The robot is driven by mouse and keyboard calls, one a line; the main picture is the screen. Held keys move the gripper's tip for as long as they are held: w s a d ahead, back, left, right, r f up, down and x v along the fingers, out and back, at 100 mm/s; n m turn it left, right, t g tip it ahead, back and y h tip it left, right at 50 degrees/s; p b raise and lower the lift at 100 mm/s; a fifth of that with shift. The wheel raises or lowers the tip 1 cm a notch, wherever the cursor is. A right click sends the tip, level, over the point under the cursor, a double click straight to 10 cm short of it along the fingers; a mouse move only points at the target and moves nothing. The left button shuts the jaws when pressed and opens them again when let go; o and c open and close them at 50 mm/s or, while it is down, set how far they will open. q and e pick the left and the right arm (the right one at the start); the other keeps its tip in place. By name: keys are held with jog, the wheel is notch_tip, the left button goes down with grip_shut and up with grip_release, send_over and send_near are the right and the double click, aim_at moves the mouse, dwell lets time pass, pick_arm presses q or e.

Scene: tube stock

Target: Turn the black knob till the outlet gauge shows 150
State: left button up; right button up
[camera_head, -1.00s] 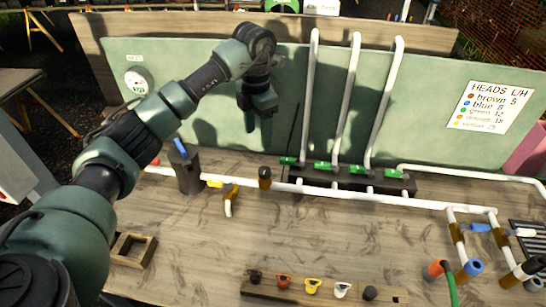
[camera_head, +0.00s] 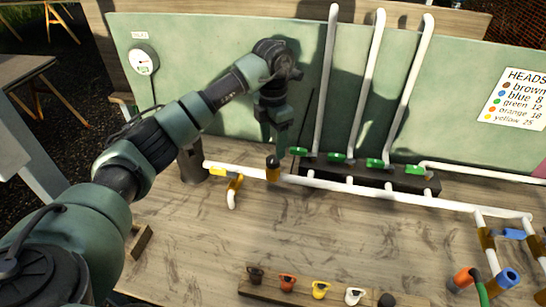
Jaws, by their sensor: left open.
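A black knob (camera_head: 272,161) caps a brass-coloured fitting (camera_head: 273,175) on the white pipe, near the middle of the bench. My left gripper (camera_head: 271,145) points down just above the knob, jaws open. I cannot tell whether the fingers are beside the knob or still clear of it. A round white gauge (camera_head: 143,62) is on the green back panel at the upper left. Its small label and dial are too small to read with certainty, so I cannot tell whether it is the outlet gauge. My right gripper is not in view.
A white pipe (camera_head: 400,200) runs along the bench, with a dark manifold (camera_head: 400,179) and green-handled valves behind it. A yellow-handled valve (camera_head: 235,180) is left of the knob. A wooden strip (camera_head: 262,287) with coloured caps lies in front. The middle bench is clear.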

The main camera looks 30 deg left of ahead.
aim_at(273, 159)
pick_arm(q)
jog(key=shift+f+p, duration=0.65)
jog(key=shift+f, duration=2.1)
grip_shut()
